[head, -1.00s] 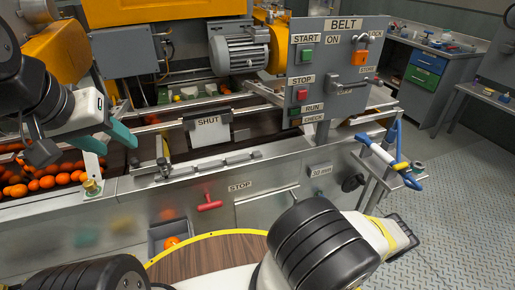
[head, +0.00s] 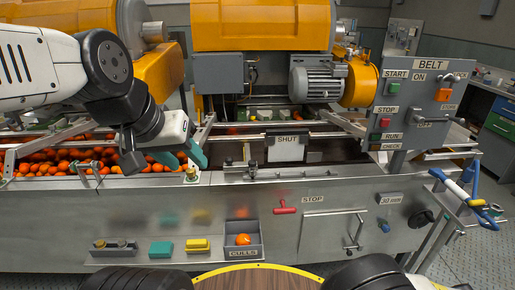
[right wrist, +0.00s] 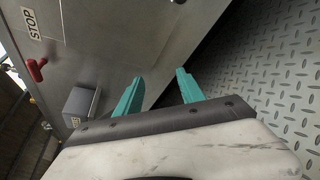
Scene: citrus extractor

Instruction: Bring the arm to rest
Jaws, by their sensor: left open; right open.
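My left gripper (head: 180,158) hangs in the head view above the front rail of the trough, left of the plate marked SHUT (head: 288,147). Its teal fingers are apart with nothing between them. My left arm reaches in from the upper left. My right gripper (right wrist: 160,82) shows in the right wrist view, its two teal fingers apart and empty. It is in front of the machine's steel front panel (right wrist: 135,35), with plate floor to its right.
Oranges (head: 70,162) fill the trough at left. The BELT control panel (head: 425,95) stands at right. A culls bin (head: 243,253) holds an orange, near a red STOP handle (head: 286,208). Floor (right wrist: 270,60) is clear.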

